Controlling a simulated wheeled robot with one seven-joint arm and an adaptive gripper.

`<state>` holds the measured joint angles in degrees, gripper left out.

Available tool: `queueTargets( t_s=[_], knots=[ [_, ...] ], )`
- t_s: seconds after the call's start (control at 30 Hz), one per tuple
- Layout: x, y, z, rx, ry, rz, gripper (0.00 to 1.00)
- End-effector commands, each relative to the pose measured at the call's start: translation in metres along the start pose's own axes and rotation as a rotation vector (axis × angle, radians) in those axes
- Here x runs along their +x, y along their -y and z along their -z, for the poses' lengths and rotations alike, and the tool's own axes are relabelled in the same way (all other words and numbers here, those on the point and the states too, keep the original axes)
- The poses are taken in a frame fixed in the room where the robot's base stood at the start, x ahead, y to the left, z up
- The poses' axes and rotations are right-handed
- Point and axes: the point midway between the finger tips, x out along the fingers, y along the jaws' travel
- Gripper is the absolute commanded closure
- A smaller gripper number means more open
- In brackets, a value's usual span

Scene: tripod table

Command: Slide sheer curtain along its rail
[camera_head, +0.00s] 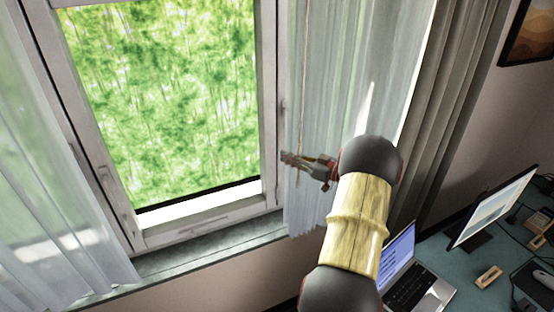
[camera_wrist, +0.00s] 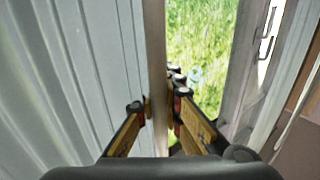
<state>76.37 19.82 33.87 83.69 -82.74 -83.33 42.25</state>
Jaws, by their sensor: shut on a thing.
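The right sheer curtain (camera_head: 338,70) is pale, translucent and pleated, and hangs right of the window pane. A thin tan pull wand (camera_head: 304,75) hangs along its left edge. My gripper (camera_head: 292,160) is at the lower part of this wand, in front of the window frame's right side. In the wrist view, my gripper's fingers (camera_wrist: 163,107) stand on either side of the wand (camera_wrist: 157,50), shut on it. The curtain's pleats (camera_wrist: 85,70) fill the left of that view. Another sheer curtain (camera_head: 45,200) hangs left of the window. The rail is out of view.
The window (camera_head: 165,90) looks onto green foliage, with a sill (camera_head: 200,247) below. A thicker grey curtain (camera_head: 450,90) hangs at the right. A desk with a laptop (camera_head: 405,280) and a monitor (camera_head: 495,210) stands at the lower right, close to my arm.

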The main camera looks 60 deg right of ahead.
Motion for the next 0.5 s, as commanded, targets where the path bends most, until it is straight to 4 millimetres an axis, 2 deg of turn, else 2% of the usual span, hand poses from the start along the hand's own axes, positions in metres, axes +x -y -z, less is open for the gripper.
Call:
queueTargets(
  t_s=[0.47, 0.5],
  knots=[
    [-0.0026, -0.0061, 0.0025, -0.004, -0.002, -0.001, 1.00],
    [-0.0026, -0.0061, 0.0025, -0.004, -0.002, -0.001, 0.91]
  ],
)
